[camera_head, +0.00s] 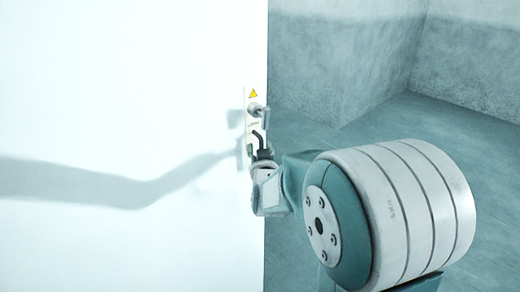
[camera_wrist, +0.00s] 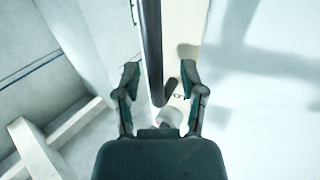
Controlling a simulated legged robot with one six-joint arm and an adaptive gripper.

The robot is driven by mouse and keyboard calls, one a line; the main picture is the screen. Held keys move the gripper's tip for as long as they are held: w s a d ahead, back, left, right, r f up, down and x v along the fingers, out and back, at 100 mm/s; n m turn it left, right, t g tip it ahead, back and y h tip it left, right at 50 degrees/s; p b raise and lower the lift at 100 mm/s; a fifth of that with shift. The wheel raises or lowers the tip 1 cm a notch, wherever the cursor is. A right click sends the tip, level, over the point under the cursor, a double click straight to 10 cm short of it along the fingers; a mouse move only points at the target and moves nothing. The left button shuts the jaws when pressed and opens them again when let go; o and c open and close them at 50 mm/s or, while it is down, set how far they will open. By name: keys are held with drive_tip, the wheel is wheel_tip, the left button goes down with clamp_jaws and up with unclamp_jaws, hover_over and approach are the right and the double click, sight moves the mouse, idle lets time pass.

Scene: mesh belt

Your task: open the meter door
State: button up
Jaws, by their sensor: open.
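The meter door (camera_head: 120,90) is a large white panel filling the left of the head view; it also shows at the right of the wrist view (camera_wrist: 275,125). A narrow pale plate (camera_head: 248,97) near its right edge carries a yellow warning triangle and a metal handle (camera_head: 256,110). My gripper (camera_head: 262,147) is just below the handle, close to the plate. In the wrist view my gripper (camera_wrist: 160,80) has its two fingers apart, with a dark handle bar (camera_wrist: 152,45) running between them. I see no clear contact. The bar's depth is hard to tell.
Right of the door edge is open grey-teal floor (camera_head: 440,115) with a textured wall block (camera_head: 340,60) behind. Pale beams (camera_wrist: 60,125) show at the lower left of the wrist view. My arm's shadow falls across the door.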

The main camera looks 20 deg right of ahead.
drive_tip(key=v, duration=0.7)
drive_tip(key=shift+s, duration=0.25)
drive_tip(key=shift+a, duration=0.1)
drive_tip(key=s+a+n+g+y, duration=0.1)
drive_tip(key=s+a+g, duration=0.3)
drive_tip(key=s, duration=0.7)
drive_tip(key=s+a+f+n+g+y, duration=0.1)
drive_tip(key=s+a+n+g+y, duration=0.1)
drive_tip(key=s+a+g+y, duration=0.2)
drive_tip(key=s+g, duration=0.3)
drive_tip(key=s, duration=0.5)
drive_tip(key=shift+a+f+g+y, duration=0.25)
drive_tip(key=shift+a+g+y, duration=0.05)
drive_tip(key=shift+a, duration=0.05)
